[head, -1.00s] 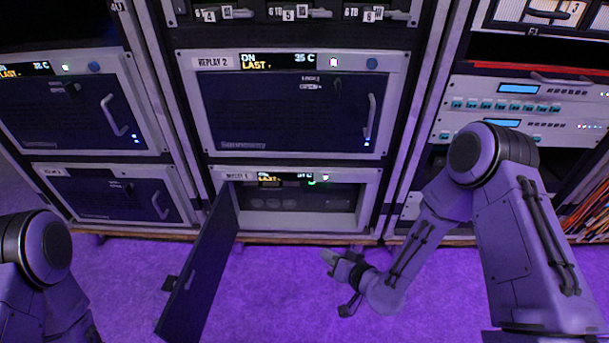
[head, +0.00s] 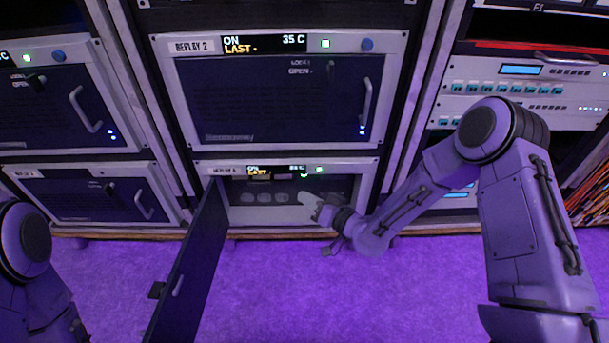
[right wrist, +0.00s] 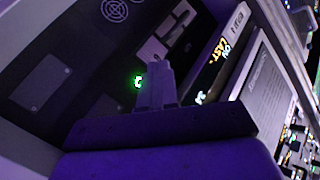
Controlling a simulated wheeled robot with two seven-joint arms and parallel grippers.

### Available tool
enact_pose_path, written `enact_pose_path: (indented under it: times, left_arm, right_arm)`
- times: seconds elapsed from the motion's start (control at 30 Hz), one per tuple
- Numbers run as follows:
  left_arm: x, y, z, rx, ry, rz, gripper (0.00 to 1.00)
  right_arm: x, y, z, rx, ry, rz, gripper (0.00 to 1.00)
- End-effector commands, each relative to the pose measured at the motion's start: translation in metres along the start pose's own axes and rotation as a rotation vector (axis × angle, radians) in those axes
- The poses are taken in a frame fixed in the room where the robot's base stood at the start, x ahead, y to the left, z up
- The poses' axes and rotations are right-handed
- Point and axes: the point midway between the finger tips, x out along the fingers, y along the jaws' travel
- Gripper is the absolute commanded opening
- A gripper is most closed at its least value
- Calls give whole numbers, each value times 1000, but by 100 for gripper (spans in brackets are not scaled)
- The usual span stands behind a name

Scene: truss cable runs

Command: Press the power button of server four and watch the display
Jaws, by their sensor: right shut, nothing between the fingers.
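The lower middle server (head: 370,190) has its dark door (head: 190,262) swung open to the left. Its label looks like REPLAY 4 but is small. In the right wrist view the display (right wrist: 222,55) reads ON and LAST. My right gripper (head: 308,199) is shut and empty, at the open front below the display; its fingers (right wrist: 157,75) point into the bay. I cannot make out this server's power button. My left gripper is out of view.
REPLAY 2 (head: 280,125) sits directly above, its door closed, with a blue round button (head: 367,45). Closed servers stand in the left rack (head: 60,100). The open door stands out over the purple carpet (head: 290,290), which is otherwise clear.

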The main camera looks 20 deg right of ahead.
Motion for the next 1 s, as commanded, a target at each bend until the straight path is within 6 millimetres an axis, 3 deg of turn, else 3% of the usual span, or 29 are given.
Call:
enact_pose_path:
  times: [0.4,1.0]
  left_arm:
    - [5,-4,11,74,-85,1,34]
    - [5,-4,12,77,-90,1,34]
  right_arm:
    - [33,26,-24,0,1,2,0]
    - [35,27,-26,1,1,2,0]
